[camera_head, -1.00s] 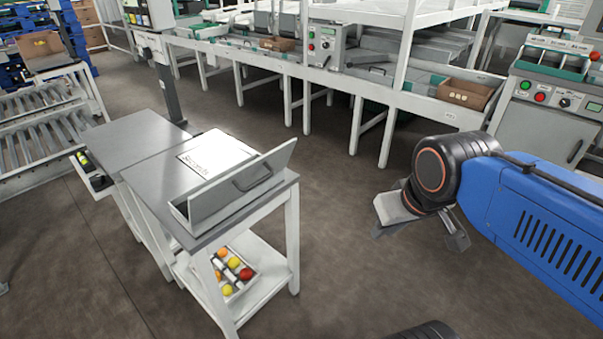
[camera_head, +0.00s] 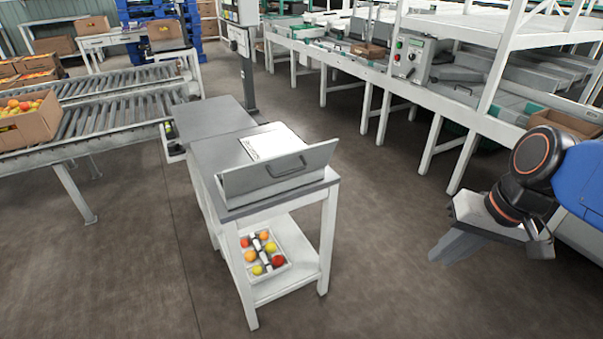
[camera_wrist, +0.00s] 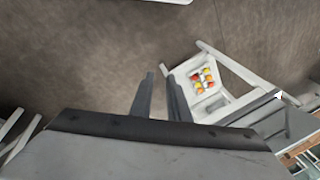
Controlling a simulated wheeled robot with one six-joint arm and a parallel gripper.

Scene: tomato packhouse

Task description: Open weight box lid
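A shallow light-grey box (camera_head: 228,202) sits on the grey top of a white-legged table (camera_head: 208,158). A broad pale panel (camera_head: 250,178) with a dark bar handle (camera_head: 287,168) stands tilted along the box's near side. I cannot tell for sure whether this panel is the weight box lid. A white sheet or board with lettering (camera_head: 275,142) lies behind it. My gripper (camera_head: 498,247) is in the air to the right, well apart from table and box. In the wrist view its two fingers (camera_wrist: 160,88) are apart with nothing between them.
A tray of several coloured fruits (camera_head: 262,255) rests on the table's lower shelf. A roller conveyor (camera_head: 110,108) with a fruit carton (camera_head: 28,120) is at left. A white sorting line (camera_head: 400,95) runs along the back right. Floor between table and gripper is clear.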

